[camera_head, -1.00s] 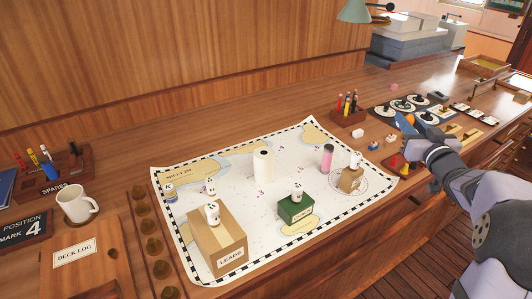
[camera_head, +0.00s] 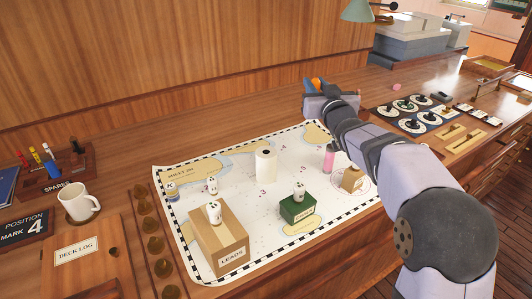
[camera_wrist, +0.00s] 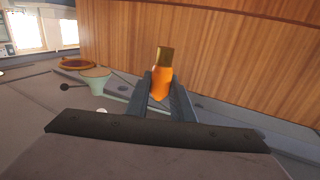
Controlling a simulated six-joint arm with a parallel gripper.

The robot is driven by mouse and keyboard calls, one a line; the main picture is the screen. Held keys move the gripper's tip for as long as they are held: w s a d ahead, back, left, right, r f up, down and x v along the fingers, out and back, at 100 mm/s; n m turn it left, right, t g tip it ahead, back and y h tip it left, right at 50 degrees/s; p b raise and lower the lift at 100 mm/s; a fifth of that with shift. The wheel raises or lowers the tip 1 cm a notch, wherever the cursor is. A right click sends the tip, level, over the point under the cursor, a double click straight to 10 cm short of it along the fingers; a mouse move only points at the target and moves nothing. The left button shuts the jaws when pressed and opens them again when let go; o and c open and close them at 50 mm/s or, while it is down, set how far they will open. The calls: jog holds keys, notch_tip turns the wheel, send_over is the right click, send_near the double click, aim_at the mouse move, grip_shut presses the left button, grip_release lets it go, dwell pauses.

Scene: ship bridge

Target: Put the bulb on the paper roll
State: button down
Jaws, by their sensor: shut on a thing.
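The bulb (camera_head: 316,83) is orange. In the wrist view the bulb (camera_wrist: 160,82) has a brass-coloured end pointing up and its orange part between the fingers. My gripper (camera_head: 319,92) is shut on it, and its fingers (camera_wrist: 162,96) also show in the wrist view. The paper roll (camera_head: 266,167) is a white upright cylinder on the chart, near its back middle. My gripper holds the bulb well above the desk, up and to the right of the roll in the head view. The two are apart.
The chart (camera_head: 245,215) also bears a tan LEADS box (camera_head: 219,245), a green box (camera_head: 297,210), a small brown box (camera_head: 352,180) and a pink bottle (camera_head: 330,158). White spotted pieces stand among and on these. A mug (camera_head: 76,203) is at the left.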

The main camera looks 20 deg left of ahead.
jog(key=n+y, duration=0.1)
jog(key=y, duration=0.1)
send_over(266, 152)
jog(key=f, duration=0.1)
jog(key=shift+g, duration=0.4)
jog(key=shift+f+p, duration=1.55)
jog(key=shift+f, duration=6.15)
jog(key=shift+f+b, duration=0.2)
jog(key=shift+b, duration=0.1)
jog(key=c, duration=1.5)
grip_release()
jog(key=shift+c, duration=0.2)
jog(key=shift+r, duration=0.15)
